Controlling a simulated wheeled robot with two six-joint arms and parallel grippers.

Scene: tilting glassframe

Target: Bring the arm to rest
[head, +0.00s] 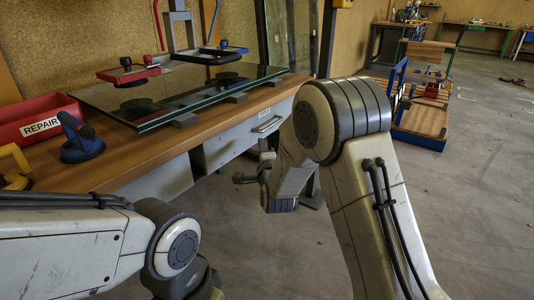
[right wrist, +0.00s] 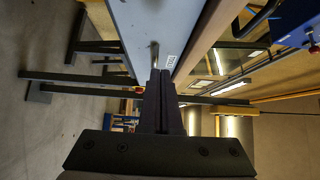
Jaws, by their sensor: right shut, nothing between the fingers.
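My right arm rises from the bottom right and bends down again in front of the workbench (head: 120,172). My right gripper (head: 241,179) is small and partly hidden by the arm in the head view. It hangs in front of the drawer unit, below the tabletop. In the right wrist view the dark fingers of the right gripper (right wrist: 160,78) are shut together with nothing between them. My left arm shows at the lower left, but its gripper is out of view.
A glass pane (head: 170,100) lies on supports on the bench. A red REPAIR bin (head: 38,122) and a blue suction lifter (head: 80,140) stand at left. A drawer handle (head: 268,124) projects near my right arm.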

